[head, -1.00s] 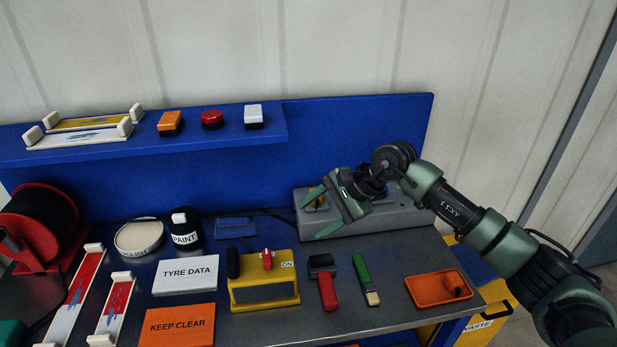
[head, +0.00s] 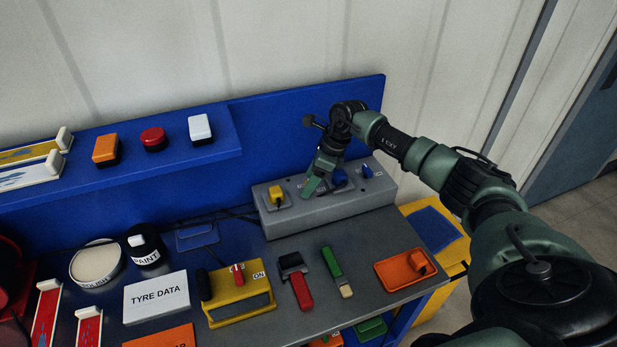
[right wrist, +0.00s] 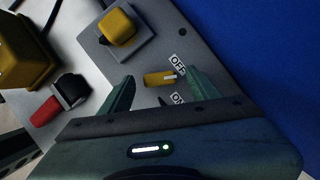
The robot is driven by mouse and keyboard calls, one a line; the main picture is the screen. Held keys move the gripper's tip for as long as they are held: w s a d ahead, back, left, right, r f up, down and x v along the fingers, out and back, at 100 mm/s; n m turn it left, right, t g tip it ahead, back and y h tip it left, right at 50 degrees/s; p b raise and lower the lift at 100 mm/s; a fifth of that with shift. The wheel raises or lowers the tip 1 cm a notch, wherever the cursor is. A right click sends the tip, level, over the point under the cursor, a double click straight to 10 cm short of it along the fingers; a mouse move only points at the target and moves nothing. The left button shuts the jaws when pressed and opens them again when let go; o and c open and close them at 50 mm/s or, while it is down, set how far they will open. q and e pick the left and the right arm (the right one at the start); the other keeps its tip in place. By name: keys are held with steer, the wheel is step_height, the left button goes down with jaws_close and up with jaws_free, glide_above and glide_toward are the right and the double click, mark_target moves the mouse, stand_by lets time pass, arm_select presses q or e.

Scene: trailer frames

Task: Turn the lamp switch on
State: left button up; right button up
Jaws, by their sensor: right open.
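A grey box (head: 330,208) stands at the back right of the bench. The right wrist view shows a small yellow switch lever (right wrist: 160,79) on it, its white-marked end close to the OFF label (right wrist: 178,65). An ON label (right wrist: 178,99) is partly hidden by my gripper. My right gripper (right wrist: 161,77) is open, its fingers on either side of the lever; contact cannot be told. In the head view my right gripper (head: 310,188) points down over the box and hides the lever. My left gripper is not in view.
A square yellow piece (head: 277,195) and blue parts (head: 367,172) sit on the box beside my gripper. In front stand a yellow box (head: 238,302) with a red lever and ON label, red and green tools, and an orange tray (head: 405,270). The blue panel (head: 365,105) rises behind.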

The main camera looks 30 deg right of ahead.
steer(key=shift+a+f, duration=0.1)
steer(key=shift+f, duration=0.1)
jaws_close()
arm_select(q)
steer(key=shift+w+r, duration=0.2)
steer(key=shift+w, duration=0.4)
